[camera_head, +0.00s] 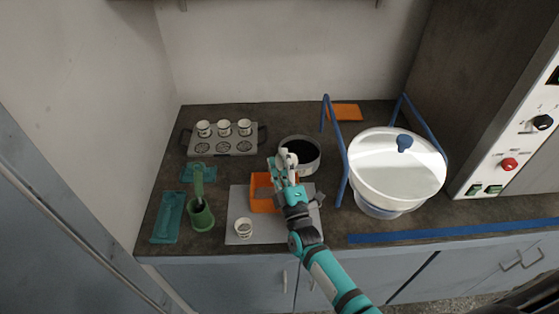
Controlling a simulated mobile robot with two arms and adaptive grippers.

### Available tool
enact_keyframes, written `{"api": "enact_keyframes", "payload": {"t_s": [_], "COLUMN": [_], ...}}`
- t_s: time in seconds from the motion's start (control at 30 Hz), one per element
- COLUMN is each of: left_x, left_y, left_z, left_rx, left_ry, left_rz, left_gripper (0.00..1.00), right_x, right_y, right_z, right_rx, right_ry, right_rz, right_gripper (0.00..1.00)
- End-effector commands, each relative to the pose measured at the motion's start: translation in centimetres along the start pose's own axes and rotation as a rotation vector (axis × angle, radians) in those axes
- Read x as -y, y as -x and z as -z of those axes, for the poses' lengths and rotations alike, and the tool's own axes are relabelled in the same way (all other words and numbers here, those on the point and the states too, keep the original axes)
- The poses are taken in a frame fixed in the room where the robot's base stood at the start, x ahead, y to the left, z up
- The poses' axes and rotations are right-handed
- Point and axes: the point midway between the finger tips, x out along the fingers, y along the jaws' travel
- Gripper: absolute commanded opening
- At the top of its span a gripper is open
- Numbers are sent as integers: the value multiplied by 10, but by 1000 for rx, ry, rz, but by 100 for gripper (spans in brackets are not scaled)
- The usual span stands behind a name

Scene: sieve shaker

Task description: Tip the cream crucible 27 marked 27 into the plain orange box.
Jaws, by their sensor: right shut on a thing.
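My right gripper (284,162) is over the far right part of the plain orange box (262,204). It is shut on a small pale thing that looks like a cream crucible, mostly hidden by the fingers; no mark can be read on it. The box sits on a grey mat (238,206), its right side hidden by my arm. Another cream crucible (244,228) stands upright on the mat's front left, with an unreadable dark mark. Three more crucibles (224,128) stand on a grey stand (222,147) at the back left. My left gripper is out of view.
A dark-filled round pan (305,151) stands just behind the gripper. A large white bowl (398,170) with blue bars (336,150) is on the right. A green container (201,216) and teal tray (168,218) are on the left. An orange flat piece (345,112) lies behind.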

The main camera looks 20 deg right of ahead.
Motion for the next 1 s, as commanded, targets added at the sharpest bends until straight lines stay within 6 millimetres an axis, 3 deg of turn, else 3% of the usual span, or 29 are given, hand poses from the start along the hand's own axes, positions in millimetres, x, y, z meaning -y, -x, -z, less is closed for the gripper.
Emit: {"api": "enact_keyframes", "payload": {"t_s": [0.03,0.13,0.43,0.7,1.0], "left_x": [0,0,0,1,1], "left_y": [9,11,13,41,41], "left_z": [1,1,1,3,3], "left_rx": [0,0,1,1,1], "left_ry": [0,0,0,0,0], "left_rz": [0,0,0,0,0], "left_gripper": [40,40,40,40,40], "right_x": [-6,-6,-7,-16,-13], "right_y": [-3,-2,-3,-7,-5], "right_z": [1,-1,-1,-3,-5], "right_rx": [27,52,64,187,207], "right_ry": [-60,-122,-154,-447,-499], "right_rz": [0,1,1,0,1], "right_gripper": [8,8,8,8,8]}}
